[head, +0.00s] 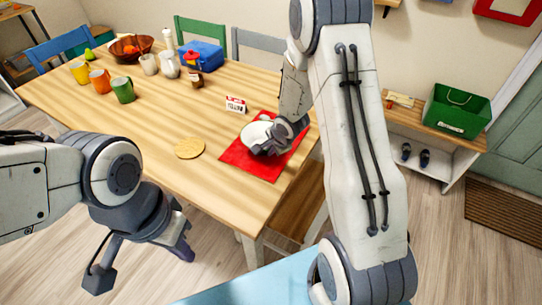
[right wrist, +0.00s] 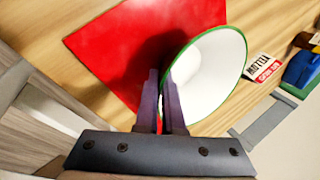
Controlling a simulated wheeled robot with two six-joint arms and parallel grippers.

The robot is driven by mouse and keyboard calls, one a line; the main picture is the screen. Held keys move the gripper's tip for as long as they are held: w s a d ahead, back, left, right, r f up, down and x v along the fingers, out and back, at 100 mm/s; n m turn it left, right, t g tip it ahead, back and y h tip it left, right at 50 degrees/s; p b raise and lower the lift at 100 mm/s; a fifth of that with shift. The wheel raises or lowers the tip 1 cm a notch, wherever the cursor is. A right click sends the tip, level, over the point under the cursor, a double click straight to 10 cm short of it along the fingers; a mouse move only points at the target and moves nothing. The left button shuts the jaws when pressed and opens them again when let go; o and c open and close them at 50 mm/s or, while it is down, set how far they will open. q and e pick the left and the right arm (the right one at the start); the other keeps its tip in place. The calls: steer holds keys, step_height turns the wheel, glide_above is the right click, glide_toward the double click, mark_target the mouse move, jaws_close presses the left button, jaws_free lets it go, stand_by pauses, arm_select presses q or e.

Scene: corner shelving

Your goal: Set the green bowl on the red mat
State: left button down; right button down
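The green bowl (right wrist: 210,70) has a white inside and a green rim. In the right wrist view it looks tilted, over the edge of the red mat (right wrist: 110,45). In the head view the bowl (head: 255,132) shows pale over the red mat (head: 243,163) at the table's right end, partly hidden by my right gripper (head: 268,148). The fingers of my right gripper (right wrist: 160,78) are close together with the bowl's near wall between them. I cannot tell whether the bowl touches the mat. My left gripper (head: 182,243) hangs off the table's front edge, clear of everything; its opening is unclear.
Mugs, a blue box (head: 202,55) and a brown bowl (head: 131,46) stand further back. A green bin (head: 457,110) sits on the bench at right.

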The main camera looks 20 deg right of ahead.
steer(key=shift+r, duration=0.15)
steer(key=shift+f, duration=0.2)
steer(key=c, duration=1)
jaws_free()
steer(key=shift+c, duration=0.2)
steer(key=shift+r, duration=0.1)
